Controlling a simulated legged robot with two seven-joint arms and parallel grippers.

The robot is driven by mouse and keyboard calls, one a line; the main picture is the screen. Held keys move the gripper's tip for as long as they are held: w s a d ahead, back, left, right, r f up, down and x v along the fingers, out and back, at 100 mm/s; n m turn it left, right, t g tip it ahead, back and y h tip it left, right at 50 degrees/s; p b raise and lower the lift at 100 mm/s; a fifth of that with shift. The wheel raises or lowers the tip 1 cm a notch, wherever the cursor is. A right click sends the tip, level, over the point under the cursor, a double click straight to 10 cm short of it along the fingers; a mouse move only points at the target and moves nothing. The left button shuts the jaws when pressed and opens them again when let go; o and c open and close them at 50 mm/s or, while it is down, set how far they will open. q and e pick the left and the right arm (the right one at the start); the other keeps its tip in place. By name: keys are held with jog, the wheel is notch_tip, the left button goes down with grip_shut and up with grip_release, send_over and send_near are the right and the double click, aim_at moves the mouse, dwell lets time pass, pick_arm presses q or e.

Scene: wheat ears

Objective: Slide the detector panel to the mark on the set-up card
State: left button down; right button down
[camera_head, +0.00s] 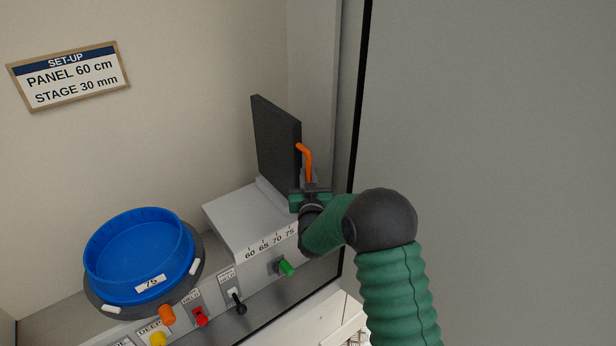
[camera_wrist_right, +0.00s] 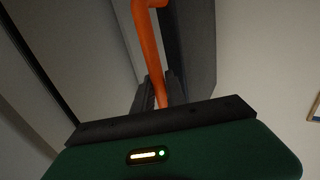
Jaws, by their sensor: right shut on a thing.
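The dark detector panel (camera_head: 275,138) stands upright on a grey base (camera_head: 238,215) with a scale (camera_head: 270,246) marked 60, 65, 70, 75. The panel is near the 75 end. An orange handle (camera_head: 307,160) is on its right edge. My right gripper (camera_head: 309,183) is shut on the lower part of the handle. In the right wrist view the handle (camera_wrist_right: 148,50) runs down between the fingers (camera_wrist_right: 154,92), with the panel (camera_wrist_right: 188,50) beside it. The set-up card (camera_head: 68,76) on the wall reads PANEL 60 cm, STAGE 30 mm. My left gripper is not in view.
A blue round tray (camera_head: 138,258) labelled 75 sits on a dark ring at the left. Along the front are an orange knob (camera_head: 167,314), a red switch (camera_head: 201,317), a black lever (camera_head: 238,304) and a green knob (camera_head: 287,268). A grey wall stands close on the right.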

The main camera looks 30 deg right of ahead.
jog(key=shift+a+f, duration=0.15)
jog(key=shift+f, duration=0.05)
dwell(0.3)
jog(key=shift+a, duration=0.2)
jog(key=s+a+b, duration=0.1)
jog(key=a+b, duration=0.1)
jog(key=a, duration=1.7)
jog(key=shift+s+a+f, duration=0.15)
jog(key=shift+s+a, duration=0.15)
jog(key=shift+s, duration=0.05)
